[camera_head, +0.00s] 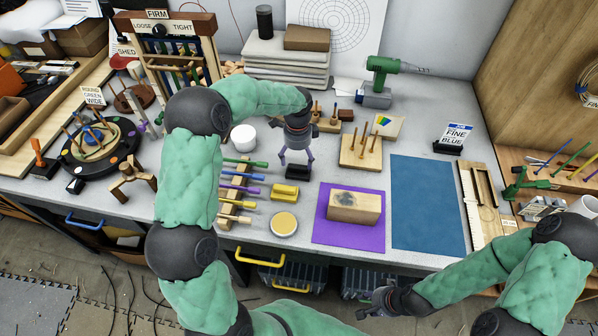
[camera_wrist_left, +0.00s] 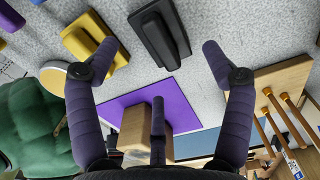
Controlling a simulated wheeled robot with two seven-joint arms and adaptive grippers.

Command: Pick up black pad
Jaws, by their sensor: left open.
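The black pad (camera_wrist_left: 160,33) lies on the grey table top. In the left wrist view it sits beyond and between my open fingers, apart from them. In the head view the black pad (camera_head: 297,172) is partly hidden below my left gripper (camera_head: 296,163), which points down above it, open and empty. The left gripper (camera_wrist_left: 159,48) shows its three dark fingers spread in the wrist view. My right gripper (camera_head: 374,301) is low in front of the table's front edge, small and dark, its fingers unclear.
A yellow pad (camera_head: 285,192) lies just in front of the black one. A wooden block (camera_head: 354,206) sits on a purple mat (camera_head: 322,233), with a blue mat (camera_head: 428,205) at right. A peg board (camera_head: 360,155) stands right, a rack of coloured pegs (camera_head: 236,198) left.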

